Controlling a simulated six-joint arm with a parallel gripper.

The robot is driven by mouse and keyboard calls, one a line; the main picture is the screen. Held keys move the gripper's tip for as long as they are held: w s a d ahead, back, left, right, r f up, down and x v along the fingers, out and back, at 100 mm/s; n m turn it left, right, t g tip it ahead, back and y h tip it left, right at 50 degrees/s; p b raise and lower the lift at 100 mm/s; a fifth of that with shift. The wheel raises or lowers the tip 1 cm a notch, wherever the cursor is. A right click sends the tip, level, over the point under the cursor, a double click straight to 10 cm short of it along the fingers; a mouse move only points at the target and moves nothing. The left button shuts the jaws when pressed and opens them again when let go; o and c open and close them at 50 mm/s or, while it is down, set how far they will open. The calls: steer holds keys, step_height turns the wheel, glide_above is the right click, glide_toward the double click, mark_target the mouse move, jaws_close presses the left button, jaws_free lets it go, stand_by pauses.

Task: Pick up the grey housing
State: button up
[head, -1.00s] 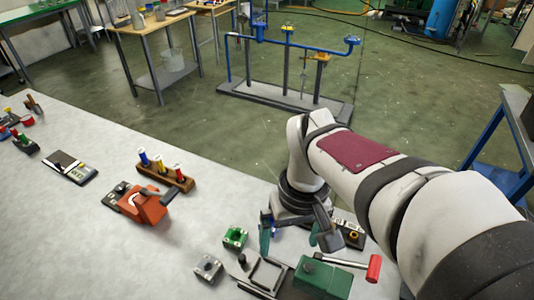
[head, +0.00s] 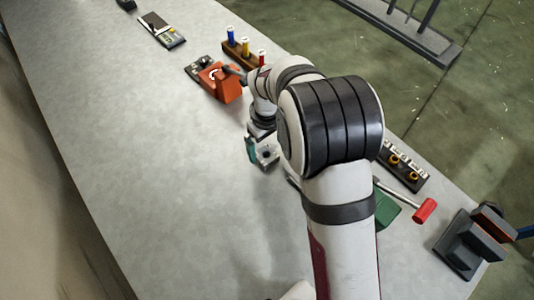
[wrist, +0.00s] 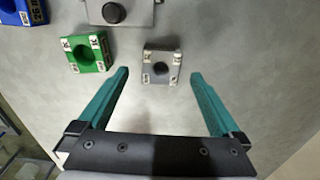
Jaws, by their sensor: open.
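The grey housing (wrist: 161,66) is a small square grey block with a dark round hole and pale labels at its corners, seen in the wrist view. My gripper (wrist: 160,76) is open, its two teal fingers spread wide. The housing shows between the fingertips, nearer the middle than either finger, with clear gaps on both sides. How far it is below the tips is hard to tell. In the head view my gripper (head: 260,151) is over the bench, and my arm hides most of the area around it.
In the wrist view a green housing (wrist: 86,52) lies left of the grey one, a blue block (wrist: 22,10) at top left, and a larger grey part with a black knob (wrist: 114,13) just above. The head view shows an orange device (head: 221,83) and a red-ended handle (head: 425,210).

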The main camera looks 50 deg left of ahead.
mark_target(266, 158)
step_height(266, 158, down, 4)
steer(key=shift+s+r, duration=0.1)
jaws_close()
stand_by(0.5)
